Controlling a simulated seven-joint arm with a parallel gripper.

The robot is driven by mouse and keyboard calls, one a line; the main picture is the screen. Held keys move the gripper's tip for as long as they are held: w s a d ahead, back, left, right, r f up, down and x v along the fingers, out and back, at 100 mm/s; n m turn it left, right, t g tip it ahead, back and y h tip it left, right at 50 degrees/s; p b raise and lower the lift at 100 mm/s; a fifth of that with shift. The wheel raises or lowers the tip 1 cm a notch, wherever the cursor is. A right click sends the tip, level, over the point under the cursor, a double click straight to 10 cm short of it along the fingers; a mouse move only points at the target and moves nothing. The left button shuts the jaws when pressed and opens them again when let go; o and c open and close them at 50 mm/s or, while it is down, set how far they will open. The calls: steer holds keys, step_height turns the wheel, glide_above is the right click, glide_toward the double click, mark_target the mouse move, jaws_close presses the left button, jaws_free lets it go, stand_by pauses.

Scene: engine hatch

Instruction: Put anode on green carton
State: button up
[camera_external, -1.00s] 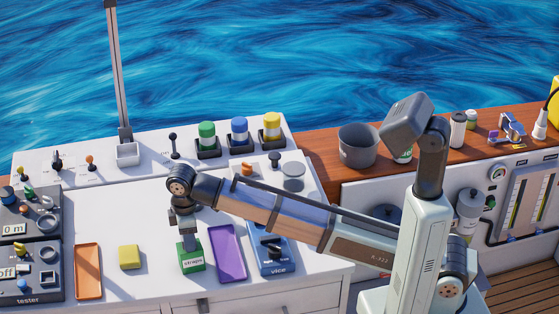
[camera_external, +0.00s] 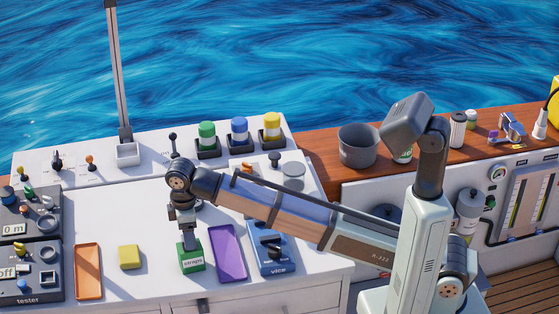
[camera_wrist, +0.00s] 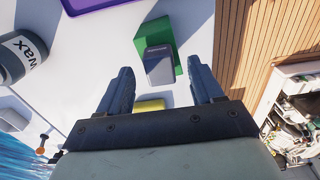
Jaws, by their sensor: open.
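The green carton (camera_external: 192,261), labelled "straps", stands on the white bench top under my gripper (camera_external: 186,232). In the wrist view, the green carton (camera_wrist: 154,33) lies beyond my fingertips. A grey block with a small label, which looks like the anode (camera_wrist: 159,66), appears resting on the carton's top. My gripper (camera_wrist: 161,82) is open, one finger on each side of the block in the picture, with gaps on both sides. In the external view, my fingers largely hide the block.
A purple tray (camera_external: 228,253) and a blue vice (camera_external: 270,258) are right of the carton. A yellow block (camera_external: 129,257) and an orange tray (camera_external: 88,271) are left of it. A dark "wax" canister (camera_wrist: 22,58) shows in the wrist view.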

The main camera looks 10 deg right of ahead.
step_height(320, 180, up, 6)
steer(key=shift+f, duration=0.1)
stand_by(0.6)
